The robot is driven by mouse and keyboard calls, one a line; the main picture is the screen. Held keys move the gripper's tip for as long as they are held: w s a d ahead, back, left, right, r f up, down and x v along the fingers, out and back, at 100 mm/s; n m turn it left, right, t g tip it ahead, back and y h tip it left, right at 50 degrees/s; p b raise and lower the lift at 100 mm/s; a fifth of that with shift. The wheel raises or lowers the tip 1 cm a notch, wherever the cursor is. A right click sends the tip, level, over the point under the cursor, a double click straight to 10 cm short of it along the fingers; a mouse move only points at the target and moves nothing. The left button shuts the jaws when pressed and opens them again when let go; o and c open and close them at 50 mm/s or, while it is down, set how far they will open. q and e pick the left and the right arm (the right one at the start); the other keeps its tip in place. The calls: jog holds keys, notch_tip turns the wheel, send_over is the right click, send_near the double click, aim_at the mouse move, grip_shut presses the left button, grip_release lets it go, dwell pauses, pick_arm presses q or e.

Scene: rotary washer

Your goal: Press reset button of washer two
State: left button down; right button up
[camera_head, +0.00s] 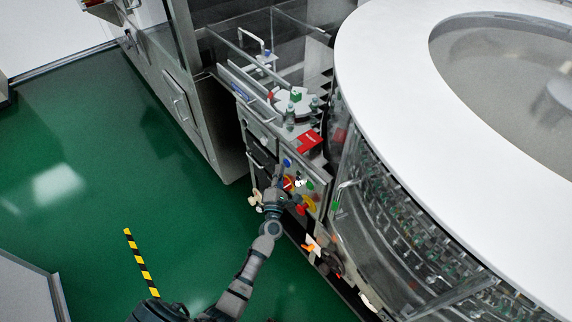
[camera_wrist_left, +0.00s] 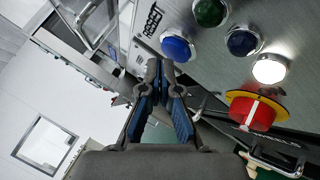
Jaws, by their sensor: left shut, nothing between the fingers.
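The washer's control panel (camera_wrist_left: 222,75) fills the upper right of the left wrist view, tilted. A blue button (camera_wrist_left: 178,48) sits at its near edge, with a green button (camera_wrist_left: 210,12), a second, darker blue button (camera_wrist_left: 243,41) and a lit white button (camera_wrist_left: 268,69) beyond it. A red rotary switch on yellow (camera_wrist_left: 252,112) is lower right.
A large round white-topped machine (camera_head: 390,130) with racks of vials stands at the right. A glass-walled station (camera_head: 290,90) is above the panel. A steel cabinet (camera_head: 185,100) stands at upper left. The green floor (camera_head: 100,160) at left is clear, with a striped strip (camera_head: 140,262).

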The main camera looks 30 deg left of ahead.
pick_arm(q)
jog(key=shift+w+a+f, duration=0.2)
jog(key=shift+w+a, duration=0.4)
jog(key=shift+a, duration=0.1)
pick_arm(e)
jog(key=shift+s+a+f, duration=0.1)
jog(key=shift+a+f, duration=0.15)
dwell(1.3)
